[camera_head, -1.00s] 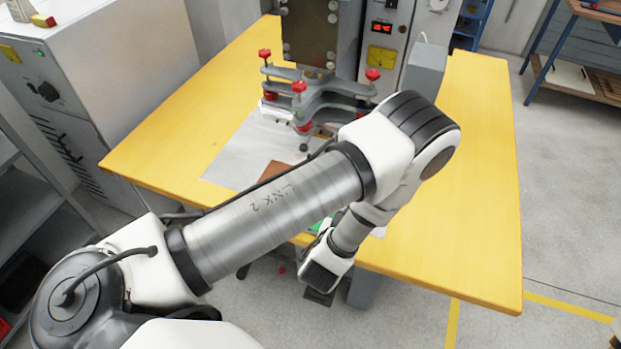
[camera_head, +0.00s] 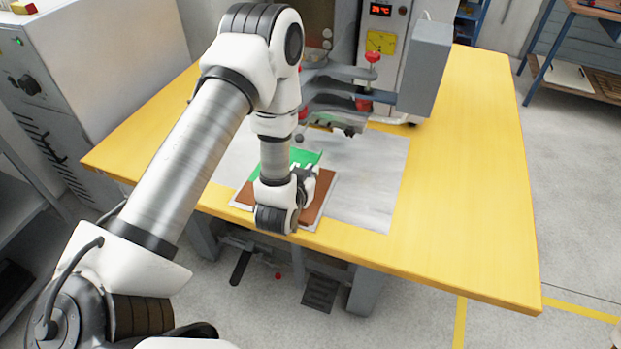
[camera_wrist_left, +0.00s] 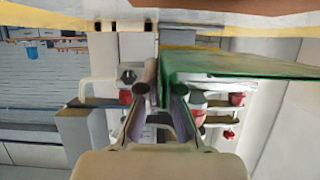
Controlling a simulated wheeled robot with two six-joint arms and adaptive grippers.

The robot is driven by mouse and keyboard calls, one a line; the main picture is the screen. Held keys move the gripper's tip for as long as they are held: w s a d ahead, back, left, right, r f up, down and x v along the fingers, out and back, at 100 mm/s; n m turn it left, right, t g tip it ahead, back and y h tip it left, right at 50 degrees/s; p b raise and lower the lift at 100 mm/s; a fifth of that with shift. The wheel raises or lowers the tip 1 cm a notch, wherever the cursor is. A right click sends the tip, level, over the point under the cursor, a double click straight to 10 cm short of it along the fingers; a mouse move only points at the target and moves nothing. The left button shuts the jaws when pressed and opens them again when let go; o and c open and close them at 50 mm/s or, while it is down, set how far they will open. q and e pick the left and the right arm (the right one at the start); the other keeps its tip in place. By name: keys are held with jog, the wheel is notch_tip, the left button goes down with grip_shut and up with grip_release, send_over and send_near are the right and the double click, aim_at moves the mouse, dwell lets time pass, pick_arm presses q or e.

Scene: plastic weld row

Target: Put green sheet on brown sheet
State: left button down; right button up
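The green sheet (camera_head: 308,157) shows behind my left wrist in the head view, over the far part of the brown sheet. In the left wrist view the green sheet (camera_wrist_left: 245,66) reaches right from between the fingertips. My left gripper (camera_wrist_left: 160,92) is shut on its edge. In the head view my wrist hides the fingers and part of both sheets. The brown sheet (camera_head: 321,194) lies near the table's front edge, showing on both sides of my wrist. I cannot tell whether the green sheet touches it. My right gripper is not in view.
The yellow table (camera_head: 470,190) is clear on the right. A pale grey mat (camera_head: 375,180) lies under the work area. The welding machine's grey clamp arms with red knobs (camera_head: 373,57) stand just behind the sheets. A grey box (camera_head: 425,65) hangs at their right.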

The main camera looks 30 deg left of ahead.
pick_arm(q)
notch_tip(320, 180, down, 3)
jog(key=shift+f, duration=0.5)
jog(key=shift+s+d+f+b, duration=0.1)
jog(key=shift+s+b, duration=0.1)
jog(key=shift+b, duration=0.15)
